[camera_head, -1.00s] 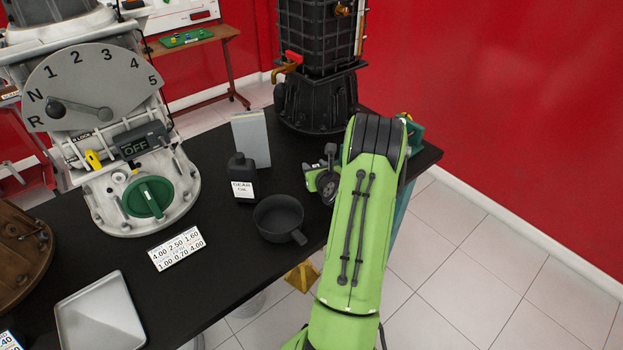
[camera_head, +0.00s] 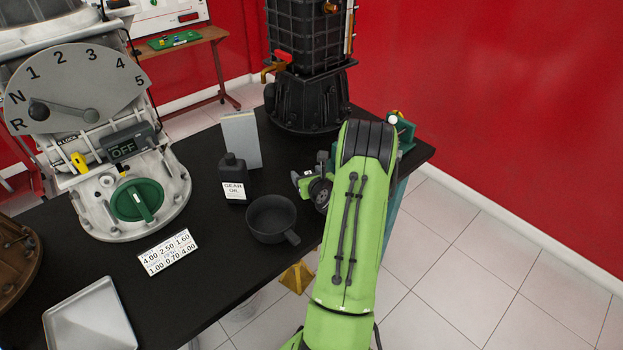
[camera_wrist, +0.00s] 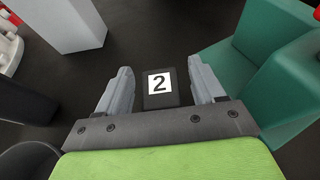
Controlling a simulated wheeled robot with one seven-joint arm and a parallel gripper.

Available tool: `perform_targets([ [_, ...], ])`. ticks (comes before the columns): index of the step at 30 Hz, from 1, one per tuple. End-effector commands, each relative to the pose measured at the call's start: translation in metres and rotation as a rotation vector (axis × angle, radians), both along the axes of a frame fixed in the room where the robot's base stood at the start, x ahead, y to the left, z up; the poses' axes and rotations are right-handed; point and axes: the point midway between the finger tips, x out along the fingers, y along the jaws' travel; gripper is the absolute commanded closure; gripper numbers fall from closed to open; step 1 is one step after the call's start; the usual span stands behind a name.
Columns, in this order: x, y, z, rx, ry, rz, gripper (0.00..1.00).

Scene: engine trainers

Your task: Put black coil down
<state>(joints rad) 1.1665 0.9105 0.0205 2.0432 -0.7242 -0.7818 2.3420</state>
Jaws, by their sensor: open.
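The black coil (camera_wrist: 161,98), a small dark block with a white label reading 2, is between my two grey fingers in the wrist view. Gaps show between its sides and both fingers. My gripper (camera_wrist: 160,68) is open around it. The coil appears to be on the black table, though its underside is hidden. In the head view my green arm hides the coil and most of the gripper.
A green holder (camera_wrist: 285,85) stands close to the right finger. A pale upright block (camera_wrist: 72,24) is at upper left. A gear oil bottle (camera_head: 233,180) and a black pan (camera_head: 270,217) stand left of my arm. The table's right edge is near.

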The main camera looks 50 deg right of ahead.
Motion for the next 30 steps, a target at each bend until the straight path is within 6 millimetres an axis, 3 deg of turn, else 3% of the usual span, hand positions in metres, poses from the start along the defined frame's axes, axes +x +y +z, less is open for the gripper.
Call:
perform_targets([
  [12, -0.077, 0.052, 0.037, 0.003, 0.0, -0.007, 0.32],
  [20, -0.086, 0.06, 0.044, -0.001, 0.0, -0.002, 0.32],
  [23, -0.074, 0.072, 0.05, -0.048, 0.034, 0.073, 0.32],
  [26, -0.036, 0.119, 0.072, -0.241, 0.161, 0.355, 0.32],
  [28, -0.009, 0.175, 0.089, -0.472, 0.297, 0.656, 0.32],
  [30, 0.003, 0.232, 0.103, -0.732, 0.429, 0.957, 0.32],
])
